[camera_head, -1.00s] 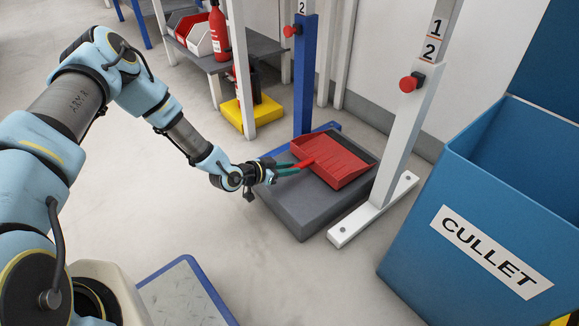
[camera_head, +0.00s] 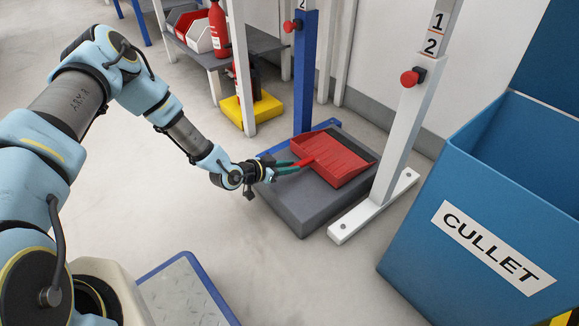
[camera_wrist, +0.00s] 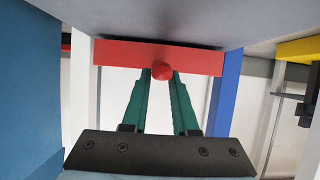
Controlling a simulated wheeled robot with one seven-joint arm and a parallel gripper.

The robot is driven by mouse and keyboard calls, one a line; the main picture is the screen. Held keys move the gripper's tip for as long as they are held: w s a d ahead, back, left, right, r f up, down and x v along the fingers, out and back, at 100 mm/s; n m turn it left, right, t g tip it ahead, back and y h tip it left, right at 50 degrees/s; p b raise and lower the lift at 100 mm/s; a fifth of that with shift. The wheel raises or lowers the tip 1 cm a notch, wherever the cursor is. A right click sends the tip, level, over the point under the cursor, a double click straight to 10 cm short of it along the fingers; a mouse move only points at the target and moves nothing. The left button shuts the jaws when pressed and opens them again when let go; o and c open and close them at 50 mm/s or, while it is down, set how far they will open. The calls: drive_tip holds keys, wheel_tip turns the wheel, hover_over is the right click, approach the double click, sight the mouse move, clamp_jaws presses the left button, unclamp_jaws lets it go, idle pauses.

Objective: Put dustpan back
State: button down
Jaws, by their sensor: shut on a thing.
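The red dustpan (camera_head: 338,160) lies over the dark grey block (camera_head: 300,213) on the floor, its handle pointing left toward my arm. In the wrist view the dustpan (camera_wrist: 115,54) shows as a red bar with the round end of its handle (camera_wrist: 162,71) between my fingers. My gripper (camera_head: 298,166) has green fingers and is shut on the handle; it also shows in the wrist view (camera_wrist: 161,78). Whether the pan rests fully on the block or is slightly above it, I cannot tell.
A white post (camera_head: 404,125) with a red knob stands right of the block, a blue post (camera_head: 302,80) behind it. A blue CULLET bin (camera_head: 440,240) fills the right. A yellow block (camera_head: 232,112) and shelf (camera_head: 210,58) stand behind.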

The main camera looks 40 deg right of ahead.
drive_tip(key=shift+f+b, duration=0.35)
drive_tip(key=shift+f, duration=0.1)
idle(0.3)
drive_tip(key=c, duration=0.6)
unclamp_jaws()
drive_tip(key=shift+a, duration=0.1)
drive_tip(key=w+a+r+n+t+y+p, duration=0.1)
drive_tip(key=w+a+r+n+y+p, duration=0.15)
drive_tip(key=w+a+r, duration=0.6)
drive_tip(key=w+a+r+n+t+y+p, duration=0.2)
drive_tip(key=a+r+y, duration=0.3)
drive_tip(key=a, duration=0.8)
drive_tip(key=w+a+r+n+t+y+p, duration=0.1)
drive_tip(key=w+a+r+n+y+p, duration=0.1)
drive_tip(key=w+a+r, duration=0.7)
drive_tip(key=s+a+r+n+y, duration=0.1)
drive_tip(key=s+a+r+n, duration=0.1)
drive_tip(key=s+a+r, duration=0.3)
drive_tip(key=s+a+r+n+y, duration=0.1)
drive_tip(key=a+r+n, duration=0.2)
drive_tip(key=a, duration=0.4)
drive_tip(key=s+a+r+n+g+y+p, duration=0.1)
drive_tip(key=s+a+r+n+g+p, duration=0.1)
drive_tip(key=s+a+r+n, duration=0.55)
wheel_tip(320, 180, up, 39)
drive_tip(key=s+m+p, duration=0.1)
drive_tip(key=s+p, duration=0.1)
drive_tip(key=p, duration=3.5)
drive_tip(key=shift+m+p, duration=0.3)
